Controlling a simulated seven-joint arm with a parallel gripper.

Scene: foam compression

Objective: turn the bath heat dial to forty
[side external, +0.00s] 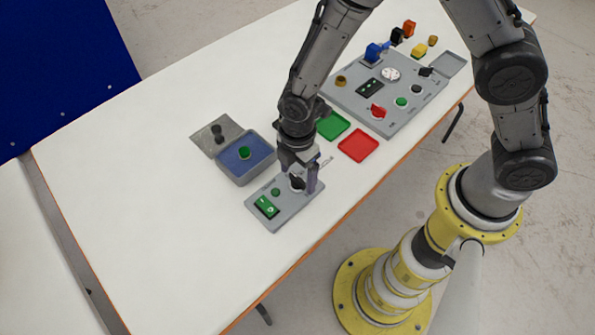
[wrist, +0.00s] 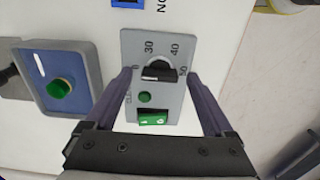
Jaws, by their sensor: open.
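The heat dial is a black bar-shaped knob (wrist: 159,74) on a pale round base, on a small grey panel (wrist: 178,105). In the wrist view the numbers 30, 40 and 50 show around it; a mark at left is partly hidden. The bar lies roughly crosswise in that view; which end points is unclear. My gripper (wrist: 159,77) is open, with one finger on each side of the knob and gaps between. In the side view my gripper (side external: 301,180) is low over the panel (side external: 285,218) and partly hides the dial.
The panel also has a green button (wrist: 145,98) and a green rocker switch (wrist: 153,117). A blue bath box (side external: 232,165) with a green knob stands beside it. Green (side external: 332,126) and red (side external: 358,146) trays and a larger control board (side external: 392,120) lie behind. The table's left is clear.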

